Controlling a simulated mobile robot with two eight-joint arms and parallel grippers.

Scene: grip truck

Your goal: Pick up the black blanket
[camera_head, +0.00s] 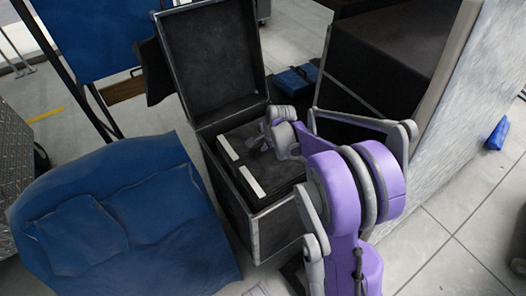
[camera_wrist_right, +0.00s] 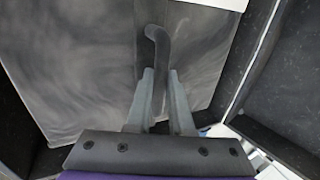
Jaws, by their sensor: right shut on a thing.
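The black blanket (camera_head: 268,172) lies folded inside an open black case (camera_head: 253,232), beside two white strips. My right gripper (camera_head: 262,141) reaches down into the case from the right and is at the blanket's top. In the right wrist view, the gripper's fingers (camera_wrist_right: 160,88) are close together around a raised dark fold of the blanket (camera_wrist_right: 156,42). A grey, swirled surface spreads beneath the fingers. My left gripper is not in view.
The case's lid (camera_head: 210,60) stands upright behind the blanket. A large dark box with a metal side (camera_head: 450,130) stands to the right. Pale tiled floor (camera_head: 450,240) is open at the lower right.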

